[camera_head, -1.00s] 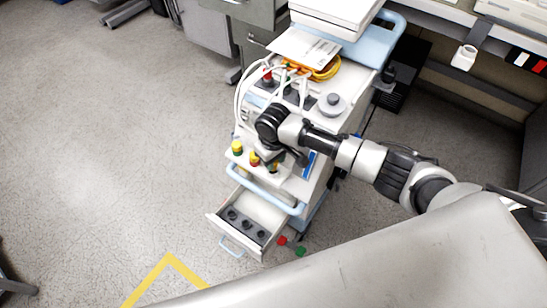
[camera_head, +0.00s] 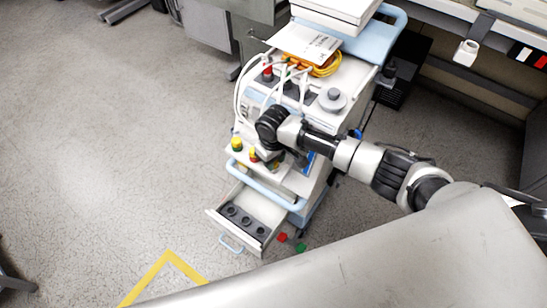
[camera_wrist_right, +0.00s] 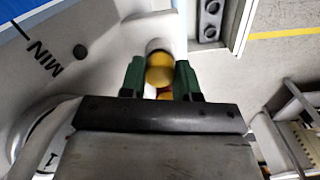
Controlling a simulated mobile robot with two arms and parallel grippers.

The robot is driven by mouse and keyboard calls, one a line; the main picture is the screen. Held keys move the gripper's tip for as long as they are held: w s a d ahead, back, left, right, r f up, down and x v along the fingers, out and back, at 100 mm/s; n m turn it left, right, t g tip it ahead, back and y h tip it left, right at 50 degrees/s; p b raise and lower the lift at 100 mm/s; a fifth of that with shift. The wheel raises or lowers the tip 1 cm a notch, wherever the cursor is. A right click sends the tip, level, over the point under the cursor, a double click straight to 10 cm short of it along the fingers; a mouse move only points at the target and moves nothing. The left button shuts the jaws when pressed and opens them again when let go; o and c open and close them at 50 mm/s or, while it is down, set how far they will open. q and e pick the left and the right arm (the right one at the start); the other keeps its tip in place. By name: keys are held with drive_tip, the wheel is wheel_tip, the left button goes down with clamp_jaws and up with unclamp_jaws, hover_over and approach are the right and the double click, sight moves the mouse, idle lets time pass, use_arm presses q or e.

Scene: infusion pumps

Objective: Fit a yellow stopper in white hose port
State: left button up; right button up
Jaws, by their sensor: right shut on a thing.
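My right gripper (camera_wrist_right: 160,82) has its green fingers closed on either side of a yellow stopper (camera_wrist_right: 160,70) in the right wrist view. A pale round end shows just beyond the stopper; I cannot tell whether the two touch. In the head view the right gripper (camera_head: 272,160) is low over the front shelf of the cart, and its grasp is hidden. Two yellow-topped pieces stand left of it, one with green (camera_head: 237,144) and one with red (camera_head: 253,154). I cannot make out the white hose port for certain. My left gripper is not in view.
An open drawer (camera_head: 262,208) with dark round holders juts out below the cart's blue handle (camera_head: 265,190). White hoses (camera_head: 240,95) loop over the cart top. A red block (camera_head: 282,237) and a green block (camera_head: 300,247) lie on the floor. Floor to the left is clear.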

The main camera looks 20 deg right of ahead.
drive_tip(key=shift+f, duration=0.15)
drive_tip(key=o, duration=1.1)
